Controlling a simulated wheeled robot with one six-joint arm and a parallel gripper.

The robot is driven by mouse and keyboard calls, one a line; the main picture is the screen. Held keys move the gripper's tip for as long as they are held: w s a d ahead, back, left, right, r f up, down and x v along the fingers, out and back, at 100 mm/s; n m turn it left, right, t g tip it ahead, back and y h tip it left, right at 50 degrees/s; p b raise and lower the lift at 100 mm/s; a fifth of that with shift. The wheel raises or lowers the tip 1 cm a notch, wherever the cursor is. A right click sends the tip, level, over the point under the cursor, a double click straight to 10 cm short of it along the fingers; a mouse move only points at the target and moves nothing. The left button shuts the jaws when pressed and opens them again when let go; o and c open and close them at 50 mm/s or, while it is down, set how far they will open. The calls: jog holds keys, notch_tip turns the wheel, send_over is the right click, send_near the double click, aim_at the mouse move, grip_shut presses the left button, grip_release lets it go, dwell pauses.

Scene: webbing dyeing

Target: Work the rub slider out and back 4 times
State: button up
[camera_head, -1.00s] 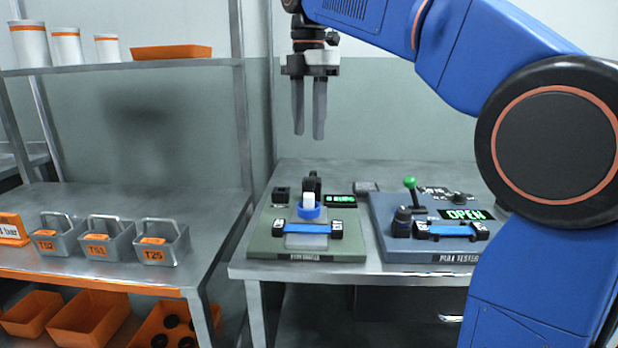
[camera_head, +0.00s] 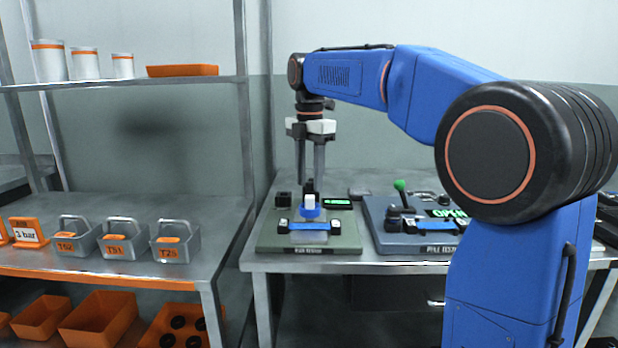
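The rub tester (camera_head: 275,243) is a green-grey base on the metal table. The rub slider (camera_head: 309,202), a white block on a blue ring with a dark post behind, stands just behind the strip. My gripper (camera_head: 310,188) points straight down over the slider, its two grey fingers apart with a gap between them. The fingertips are close to the slider's top; I cannot tell whether they touch it or are beside it.
A pull tester (camera_head: 385,243) with a green-knobbed lever and an "OPEN" display stands to the right, partly behind my arm. A shelf (camera_head: 190,205) at left holds grey labelled baskets (camera_head: 176,246), with orange bins (camera_head: 100,322) below.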

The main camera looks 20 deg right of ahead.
grip_shut()
send_over(309, 210)
jog(key=shift+s+a, duration=0.1)
dwell(0.3)
grip_release()
jog(key=shift+s, duration=0.15)
notch_tip(309, 210, up, 17)
jog(key=shift+r, duration=0.2)
dwell(0.5)
